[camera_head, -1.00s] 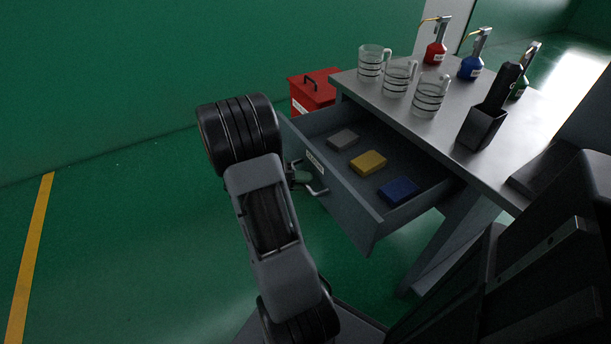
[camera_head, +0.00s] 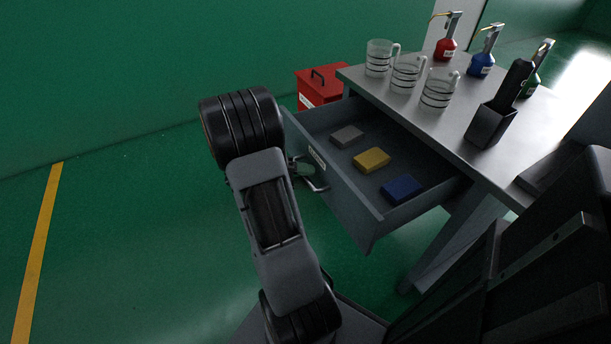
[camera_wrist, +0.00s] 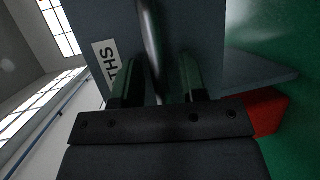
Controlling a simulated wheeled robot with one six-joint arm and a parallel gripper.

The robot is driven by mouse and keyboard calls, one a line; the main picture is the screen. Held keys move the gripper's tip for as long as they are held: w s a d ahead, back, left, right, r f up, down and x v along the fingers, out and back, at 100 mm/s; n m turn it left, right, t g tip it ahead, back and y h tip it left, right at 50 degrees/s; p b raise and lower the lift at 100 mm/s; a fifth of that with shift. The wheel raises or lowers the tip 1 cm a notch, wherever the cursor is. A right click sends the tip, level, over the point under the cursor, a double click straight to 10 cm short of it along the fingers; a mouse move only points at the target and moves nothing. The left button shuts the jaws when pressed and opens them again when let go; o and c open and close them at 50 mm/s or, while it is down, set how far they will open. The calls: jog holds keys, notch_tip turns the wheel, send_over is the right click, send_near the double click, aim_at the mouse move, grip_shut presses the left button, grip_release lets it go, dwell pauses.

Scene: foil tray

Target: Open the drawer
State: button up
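The grey drawer (camera_head: 345,195) stands pulled well out from under the grey table, with its inside in view. Its front has a white label (camera_head: 317,157) and a bar handle (camera_head: 318,184). My gripper (camera_head: 304,168) is at the handle, partly hidden behind my arm in the head view. In the wrist view, my gripper (camera_wrist: 160,82) has its two green-tinted fingers apart, with the handle bar (camera_wrist: 152,45) between them. Gaps seem to show between the bar and the fingers. The label (camera_wrist: 106,62) shows left of the bar.
A grey block (camera_head: 347,135), yellow block (camera_head: 371,160) and blue block (camera_head: 403,189) lie in the drawer. Glass mugs (camera_head: 407,74), coloured bottles (camera_head: 481,65) and a black holder (camera_head: 490,125) stand on the table (camera_head: 455,112). A red box (camera_head: 318,88) is behind. Green floor at left is clear.

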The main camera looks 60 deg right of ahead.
jog(key=p+v, duration=0.2)
jog(key=v, duration=1.1)
jog(key=shift+w+a, duration=0.25)
jog(key=shift+w, duration=0.05)
